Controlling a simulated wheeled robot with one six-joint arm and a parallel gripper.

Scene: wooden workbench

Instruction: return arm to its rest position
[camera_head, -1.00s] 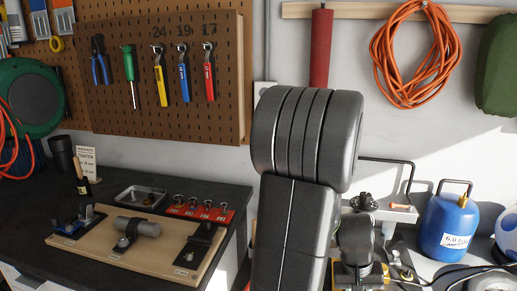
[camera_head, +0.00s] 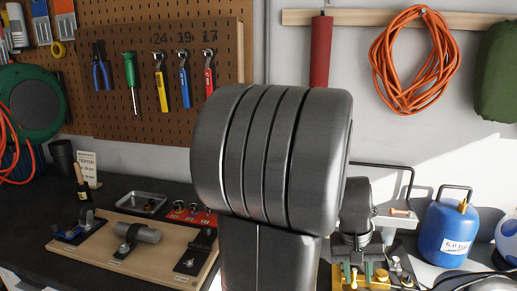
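My arm (camera_head: 270,160) stands upright in the middle of the camera_head view. Its large dark grey rounded joint fills the centre, with a grey link (camera_head: 265,255) below it. A smaller dark rounded part (camera_head: 356,208) shows just right of the joint, and I cannot tell whether it belongs to my arm.
A wooden board (camera_head: 165,262) with clamped parts lies on the dark bench at left, near a metal tray (camera_head: 141,203). Wrenches hang on the pegboard (camera_head: 130,110). Brass fittings (camera_head: 381,275) and a blue gas bottle (camera_head: 447,230) stand at right. An orange cable (camera_head: 415,60) hangs above.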

